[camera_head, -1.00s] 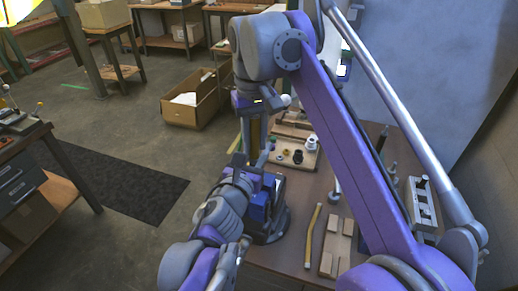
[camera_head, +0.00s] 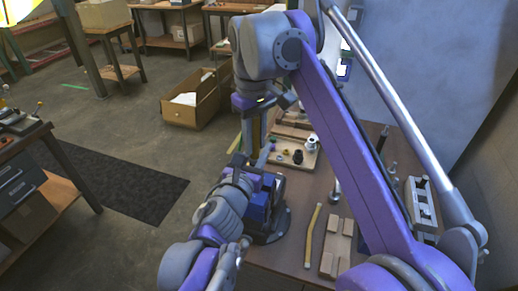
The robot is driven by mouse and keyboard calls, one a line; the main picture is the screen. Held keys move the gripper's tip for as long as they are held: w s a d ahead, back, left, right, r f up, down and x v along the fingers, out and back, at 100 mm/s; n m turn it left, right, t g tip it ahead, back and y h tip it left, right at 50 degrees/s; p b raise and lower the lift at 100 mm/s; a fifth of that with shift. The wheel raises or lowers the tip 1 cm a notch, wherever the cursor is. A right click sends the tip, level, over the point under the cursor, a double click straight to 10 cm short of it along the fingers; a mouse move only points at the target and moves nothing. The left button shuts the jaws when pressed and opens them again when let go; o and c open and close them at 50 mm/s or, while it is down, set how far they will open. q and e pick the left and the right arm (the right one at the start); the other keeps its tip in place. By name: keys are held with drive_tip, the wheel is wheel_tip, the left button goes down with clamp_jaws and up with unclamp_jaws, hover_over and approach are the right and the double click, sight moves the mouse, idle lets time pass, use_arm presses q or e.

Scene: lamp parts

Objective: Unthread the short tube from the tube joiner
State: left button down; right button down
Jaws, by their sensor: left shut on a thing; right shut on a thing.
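My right gripper (camera_head: 253,112) hangs below the wrist of the tall purple arm and is shut, its fingers largely hidden. A brassy upright tube (camera_head: 252,135), perhaps the short tube, shows just below it. My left gripper (camera_head: 242,162) comes up from the bottom left and is shut at the lower end of this upright piece. The tube joiner cannot be made out; the spot between the two grippers is small and partly covered by my wrists. The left gripper is just above and left of a blue vise (camera_head: 262,205) on the table.
A wooden tray (camera_head: 308,163) with several small parts lies behind the vise. A yellow tube (camera_head: 313,235) and a wooden block fixture (camera_head: 337,250) lie on the table at front. A grey rack (camera_head: 420,205) stands at right. An open cardboard box (camera_head: 190,105) is on the floor.

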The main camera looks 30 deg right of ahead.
drive_tip(key=n, duration=0.3)
drive_tip(key=shift+n, duration=0.7)
drive_tip(key=n, duration=0.4)
drive_tip(key=shift+r, duration=0.1)
drive_tip(key=shift+n, duration=0.9)
drive_tip(key=n, duration=0.2)
drive_tip(key=shift+n, duration=0.4)
drive_tip(key=n, duration=0.4)
